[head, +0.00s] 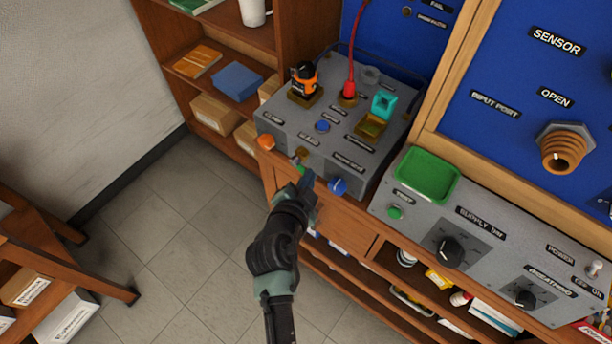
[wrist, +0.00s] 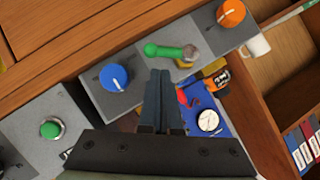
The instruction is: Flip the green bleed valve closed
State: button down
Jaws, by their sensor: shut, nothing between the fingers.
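The green bleed valve (head: 298,161) is on the front face of the grey test box (head: 270,122), between an orange knob and a blue knob. In the wrist view its green lever (wrist: 163,50) points left from a metal pivot. My gripper (head: 306,180) is in front of the box, close to the valve and partly in front of it. In the wrist view my gripper (wrist: 160,74) has its fingers together and empty, with the tips just below the green lever. I cannot tell whether they touch it.
The orange knob (head: 265,142) and blue knob (head: 337,186) flank the valve closely. A red cable (head: 351,70) and a teal part (head: 383,104) stand on the box top. A green tray (head: 428,174) sits on the supply panel at right.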

jog(key=shift+w+a+f, duration=0.25)
jog(key=shift+w+f, duration=0.1)
jog(key=shift+f, duration=0.2)
jog(key=shift+f+b, duration=0.2)
jog(key=shift+b, duration=0.55)
jog(key=shift+s+f+m+t+b, duration=0.15)
jog(key=shift+m+t+b, duration=0.25)
jog(key=shift+b, duration=0.65)
jog(key=f+m+t+y+b, duration=0.1)
jog(key=m+b, duration=0.1)
jog(key=b, duration=0.5)
jog(key=a+f+m+t+b, duration=0.1)
jog(key=m+t+b, duration=0.1)
jog(key=b, duration=0.5)
jog(key=w+f+m+t+y+b, duration=0.1)
jog(key=f+m+b, duration=0.1)
jog(key=b, duration=0.5)
jog(key=shift+a+t+y, duration=0.15)
jog(key=shift+t+y, duration=0.15)
jog(key=shift+w+a+r, duration=0.1)
jog(key=shift+w, duration=0.05)
